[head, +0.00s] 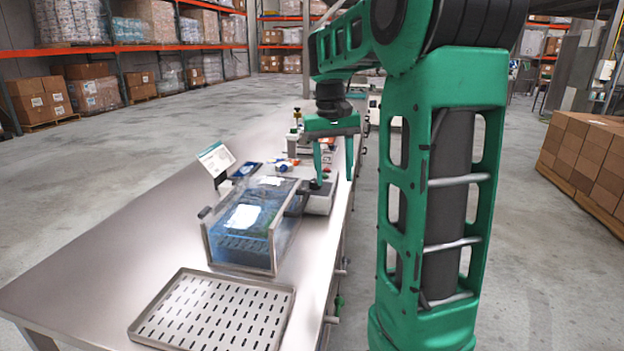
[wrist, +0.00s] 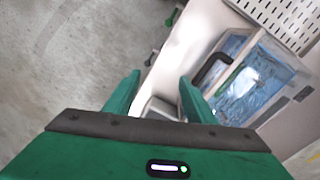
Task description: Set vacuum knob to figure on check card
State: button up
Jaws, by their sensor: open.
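A white card on a dark stand (head: 216,160), which may be the check card, stands left of the water tank; its print is too small to read. A small pale grey unit (head: 319,203) sits at the tank's right side, with a dark part on top that may be the vacuum knob; I cannot tell, and no figure is readable. My gripper (head: 334,180) is open and points down above the unit, apparently empty. In the wrist view, my gripper (wrist: 160,80) has its fingers spread, with part of a pale box (wrist: 160,110) showing between them.
The clear water tank (head: 242,255) stands on the steel table (head: 110,265), with a slotted tray (head: 140,326) in front. A blue tray (head: 246,169) and small coloured items (head: 286,165) lie behind it. The table's left side is bare. Stacked cartons (head: 590,150) stand at the right.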

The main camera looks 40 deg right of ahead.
jog(key=w+d, duration=0.3)
jog(key=w, duration=0.3)
jog(key=w+d, duration=0.4)
jog(key=w, duration=0.3)
send_near(314, 180)
jog(key=shift+y, duration=0.4)
jog(key=f, duration=0.8)
jog(key=shift+s+d+f, duration=0.15)
jog(key=shift+s+d, duration=0.15)
jog(key=shift+s, duration=0.05)
jog(key=c, duration=1)
